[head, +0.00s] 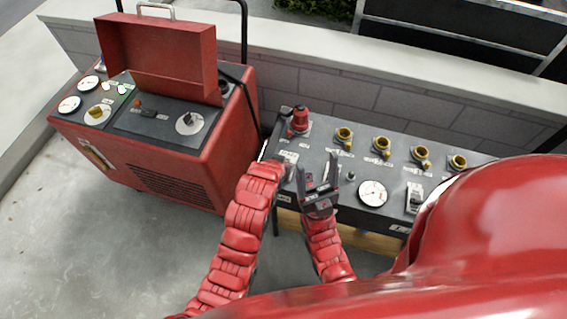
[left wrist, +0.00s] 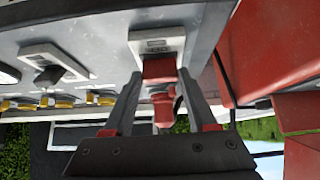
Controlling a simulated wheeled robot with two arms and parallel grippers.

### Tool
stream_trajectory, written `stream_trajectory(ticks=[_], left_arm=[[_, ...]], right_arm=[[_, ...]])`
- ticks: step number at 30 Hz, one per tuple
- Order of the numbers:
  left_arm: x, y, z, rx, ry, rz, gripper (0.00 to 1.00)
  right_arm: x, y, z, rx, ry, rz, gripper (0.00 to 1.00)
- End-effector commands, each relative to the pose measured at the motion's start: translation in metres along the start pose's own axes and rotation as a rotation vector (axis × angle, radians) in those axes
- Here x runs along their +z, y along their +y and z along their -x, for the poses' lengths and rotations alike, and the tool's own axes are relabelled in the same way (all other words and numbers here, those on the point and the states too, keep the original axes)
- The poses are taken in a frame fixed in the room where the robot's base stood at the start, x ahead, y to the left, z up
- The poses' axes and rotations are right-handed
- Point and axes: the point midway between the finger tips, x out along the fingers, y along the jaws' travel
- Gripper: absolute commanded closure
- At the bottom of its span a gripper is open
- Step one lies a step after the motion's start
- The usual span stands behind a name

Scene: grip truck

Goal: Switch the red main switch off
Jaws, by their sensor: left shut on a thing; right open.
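The red main switch (left wrist: 158,68) sits on a white plate (left wrist: 157,42) on the dark panel in the left wrist view. My left gripper (left wrist: 160,80) has a finger on each side of the switch and is shut on it. In the head view, my left arm reaches the panel's left end; its own links hide the left gripper and the switch. My right gripper (head: 317,172) is open and empty, with its fingers pointing up over the panel's front left part. The switch's exact position, on or off, is hard to tell.
A red knob-like fitting (head: 299,120) stands at the panel's back left. Several brass sockets (head: 382,145), a round gauge (head: 373,193) and another switch (head: 414,198) lie further right. A red machine with a raised lid (head: 165,60) stands left, close beside the panel.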

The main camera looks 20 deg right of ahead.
Motion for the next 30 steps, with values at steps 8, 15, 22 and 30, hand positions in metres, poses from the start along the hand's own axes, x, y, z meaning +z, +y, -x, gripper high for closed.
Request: stream_trajectory(ticks=[8, 15, 22, 30], left_arm=[[0.015, -0.001, -0.002, -0.002, 0.186, -0.002, 0.98], [0.018, -0.001, 0.0, -0.001, 0.276, -0.002, 0.98], [0.017, 0.0, 0.001, -0.001, 0.31, -0.001, 0.98], [0.017, 0.0, 0.001, -0.001, 0.311, -0.001, 0.98]], right_arm=[[0.004, -0.001, 0.026, 0.0, 0.0, 0.0, 0.32], [0.006, -0.002, 0.035, 0.0, 0.0, 0.0, 0.32], [0.006, -0.002, 0.037, 0.0, 0.0, 0.0, 0.32], [0.006, -0.002, 0.037, 0.0, 0.0, 0.0, 0.32]])
